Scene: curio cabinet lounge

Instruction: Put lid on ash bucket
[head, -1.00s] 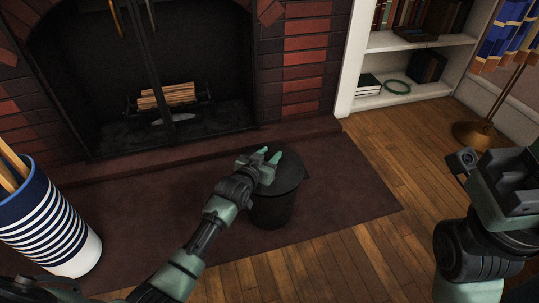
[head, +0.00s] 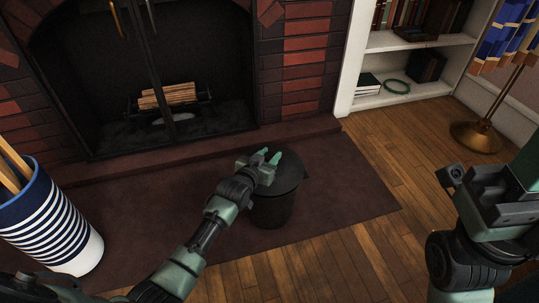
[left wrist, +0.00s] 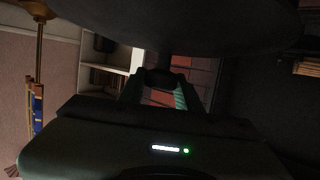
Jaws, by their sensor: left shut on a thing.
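The ash bucket (head: 272,211) is a dark, round, upright bucket on the brown hearth rug in the head view. The dark round lid (head: 288,178) is at the bucket's top; whether it is fully seated or slightly off I cannot tell. My left gripper (head: 268,164) is over the lid, shut on its handle; the green fingertips show. In the left wrist view the lid (left wrist: 180,25) fills the top as a dark disc, with the left gripper's fingers (left wrist: 160,88) below it. My right gripper (head: 497,190) is only partly seen at the right edge; its fingertips do not show.
The brick fireplace (head: 300,60) with logs (head: 168,96) stands behind the bucket. A striped blue and white bin (head: 45,220) is at the left. A white bookshelf (head: 410,98) and a brass lamp base (head: 475,138) are at the right. The wood floor (head: 365,255) in front is clear.

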